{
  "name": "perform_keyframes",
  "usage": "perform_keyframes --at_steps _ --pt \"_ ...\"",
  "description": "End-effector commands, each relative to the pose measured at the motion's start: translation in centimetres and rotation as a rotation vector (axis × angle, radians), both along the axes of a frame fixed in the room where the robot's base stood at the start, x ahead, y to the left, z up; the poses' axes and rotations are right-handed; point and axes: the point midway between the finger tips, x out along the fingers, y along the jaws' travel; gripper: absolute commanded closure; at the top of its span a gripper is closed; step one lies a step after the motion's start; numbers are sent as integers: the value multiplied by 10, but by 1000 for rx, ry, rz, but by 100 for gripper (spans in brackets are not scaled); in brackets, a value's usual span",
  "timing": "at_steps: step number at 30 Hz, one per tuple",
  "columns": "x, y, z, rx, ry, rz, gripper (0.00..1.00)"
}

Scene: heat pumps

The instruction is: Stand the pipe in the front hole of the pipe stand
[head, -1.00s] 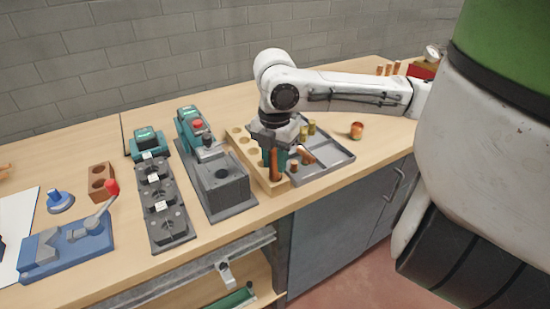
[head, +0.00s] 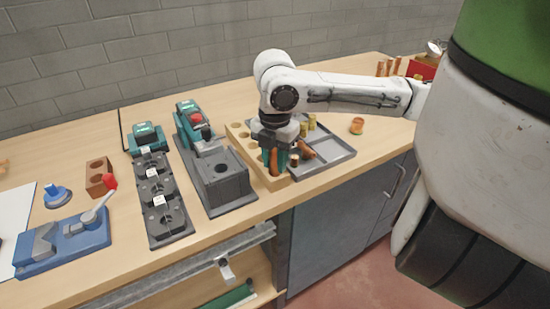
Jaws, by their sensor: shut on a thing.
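The pipe stand (head: 238,137) is a long pale wooden block with a row of round holes, on the bench right of the grey machine. My gripper (head: 274,160) is over the front end of the stand, pointing down. Its teal fingers are shut on the copper-coloured pipe (head: 273,163), which looks upright. The pipe's lower end is at the front part of the stand. The fingers and the small scale hide the front hole, so I cannot tell whether the pipe is inside it or just above.
A grey tray (head: 341,155) with copper and brass pieces lies right of the stand, close to my gripper. A copper fitting (head: 357,126) stands beyond it. The grey machine (head: 221,181) is close on the left. The bench's front edge is near.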

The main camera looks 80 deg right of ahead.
Motion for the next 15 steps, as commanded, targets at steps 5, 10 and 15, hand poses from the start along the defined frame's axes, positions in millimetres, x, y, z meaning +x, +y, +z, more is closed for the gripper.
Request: perform_keyframes --at_steps 5,10,15 --pt "0 0 -4 0 0 0 100" --pt "0 0 -7 0 0 0 100" --pt "0 0 -10 0 0 0 100"
